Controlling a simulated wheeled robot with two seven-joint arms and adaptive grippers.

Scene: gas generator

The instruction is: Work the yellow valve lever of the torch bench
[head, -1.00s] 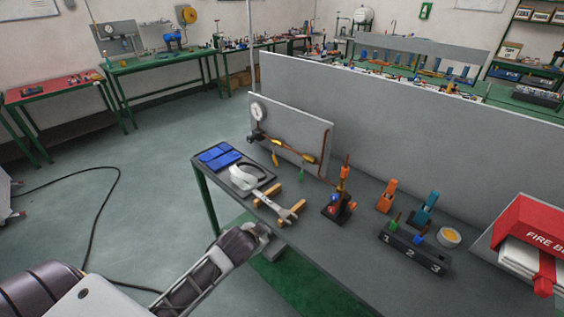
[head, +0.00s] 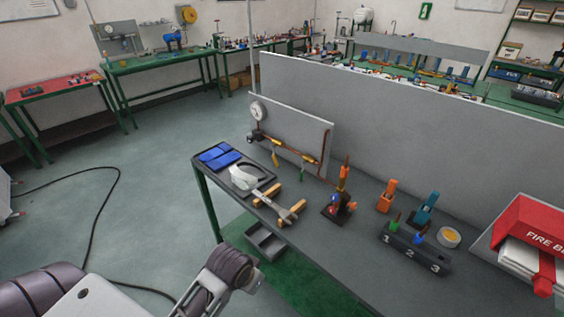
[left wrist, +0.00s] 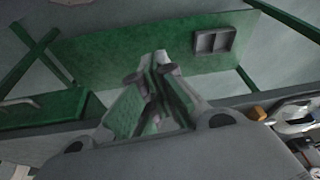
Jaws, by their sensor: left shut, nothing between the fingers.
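The yellow valve lever (head: 275,159) hangs from the copper pipe on the grey upright panel (head: 312,140) of the torch bench, below and right of the round gauge (head: 258,111). A green lever (head: 301,174) hangs further right. My left arm comes in low, in front of the bench, well short of the lever; its fingers cannot be made out in the head view. In the left wrist view my left gripper (left wrist: 158,66) is shut and empty, over the green lower shelf. The yellow lever is not visible there. My right gripper is out of view.
A grey tray (left wrist: 214,40) sits on the lower shelf. A cable (head: 103,225) lies on the floor.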

